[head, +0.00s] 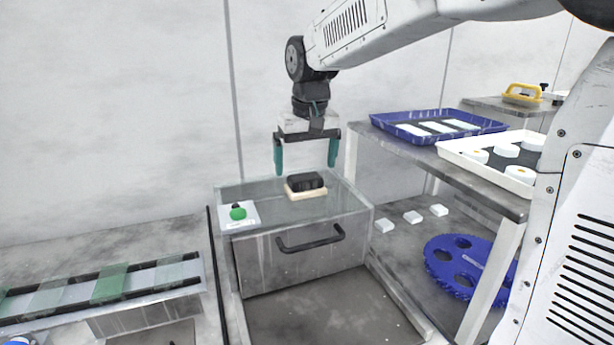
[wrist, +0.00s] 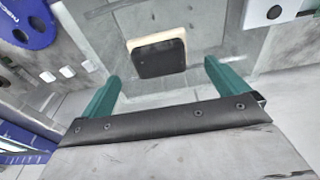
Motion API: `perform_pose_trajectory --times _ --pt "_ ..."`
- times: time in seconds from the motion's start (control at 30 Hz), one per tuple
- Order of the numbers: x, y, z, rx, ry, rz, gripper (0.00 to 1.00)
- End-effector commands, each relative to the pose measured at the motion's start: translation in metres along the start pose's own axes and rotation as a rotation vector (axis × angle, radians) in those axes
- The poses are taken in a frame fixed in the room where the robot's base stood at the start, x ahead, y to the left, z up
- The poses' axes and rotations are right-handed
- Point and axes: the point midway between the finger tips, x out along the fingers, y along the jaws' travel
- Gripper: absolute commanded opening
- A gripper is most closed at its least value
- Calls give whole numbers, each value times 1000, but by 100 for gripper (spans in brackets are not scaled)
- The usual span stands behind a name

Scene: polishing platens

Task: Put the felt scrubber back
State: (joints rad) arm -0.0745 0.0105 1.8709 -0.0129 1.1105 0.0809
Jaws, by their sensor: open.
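The felt scrubber (head: 306,186) has a black top and a cream felt base. It lies on the glass-like top of a grey cabinet (head: 345,208) with a black handle. My gripper (head: 306,172) has two green fingers, spread apart and empty, pointing down above and slightly behind the scrubber. In the wrist view the scrubber (wrist: 158,55) shows beyond the fingertips, between the lines of the two fingers (wrist: 160,72), apart from them.
A white plate with a green knob (head: 238,212) sits at the cabinet top's left. A shelf at right holds a blue tray (head: 380,122) and a white tray (head: 450,152) with white pucks. A blue holed disc (head: 440,268) and several white blocks lie below. A yellow-handled tool (head: 522,90) stands far right.

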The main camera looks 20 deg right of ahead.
Motion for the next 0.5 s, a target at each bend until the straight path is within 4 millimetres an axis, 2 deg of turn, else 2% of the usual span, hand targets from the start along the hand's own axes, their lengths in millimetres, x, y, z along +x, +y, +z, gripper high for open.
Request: perform_pose_trajectory --times 0.03,0.2,0.33,0.5 --pt "-13 0 -1 0 5 0 99" --pt "-46 0 0 0 2 0 99" --pt "-61 0 0 0 1 0 99" --pt "-69 0 0 0 -1 0 99"
